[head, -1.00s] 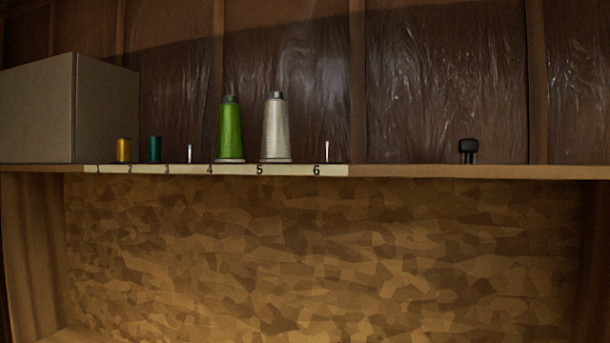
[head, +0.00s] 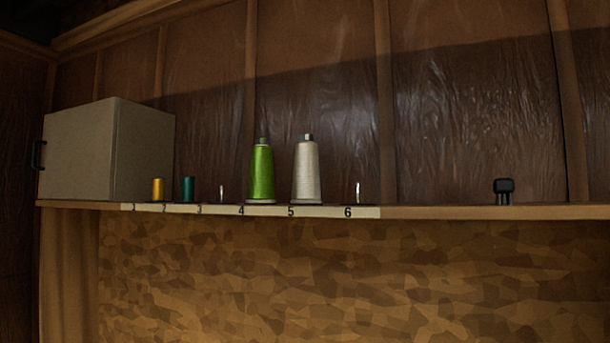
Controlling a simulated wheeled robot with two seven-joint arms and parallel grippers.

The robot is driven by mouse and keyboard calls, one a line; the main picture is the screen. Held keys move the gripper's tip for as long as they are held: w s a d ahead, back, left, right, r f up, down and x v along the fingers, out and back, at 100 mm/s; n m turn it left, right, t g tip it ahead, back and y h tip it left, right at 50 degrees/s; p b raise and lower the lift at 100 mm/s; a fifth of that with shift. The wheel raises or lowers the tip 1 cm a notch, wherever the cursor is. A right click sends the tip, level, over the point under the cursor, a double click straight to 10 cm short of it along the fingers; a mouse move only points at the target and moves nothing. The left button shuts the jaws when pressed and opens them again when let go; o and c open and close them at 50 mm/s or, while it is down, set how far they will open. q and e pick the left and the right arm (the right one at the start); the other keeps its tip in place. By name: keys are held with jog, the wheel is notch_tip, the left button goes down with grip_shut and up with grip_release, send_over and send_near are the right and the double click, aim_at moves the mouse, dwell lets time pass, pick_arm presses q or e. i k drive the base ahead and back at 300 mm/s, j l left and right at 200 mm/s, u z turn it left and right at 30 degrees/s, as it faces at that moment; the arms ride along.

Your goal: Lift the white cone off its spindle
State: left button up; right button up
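The white cone (head: 306,172) of thread stands upright on the shelf, just above the label 5 on the strip. A grey tip shows at its top. The spindle inside it is hidden by the cone. Neither of my grippers is in the head view.
A green cone (head: 261,173) stands close to its left. A bare pin (head: 358,193) is to its right. Teal (head: 188,188) and yellow (head: 158,189) spools and a grey cabinet (head: 112,150) are further left. A black object (head: 503,190) sits right on the shelf (head: 440,212).

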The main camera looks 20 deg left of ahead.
aim_at(306, 188)
jog(key=i+l+u, duration=0.2)
jog(key=l, duration=0.3)
jog(key=l+u, duration=0.25)
jog(key=l, duration=0.2)
jog(key=i+l+u, duration=0.2)
jog(key=l, duration=0.35)
jog(key=k, duration=0.1)
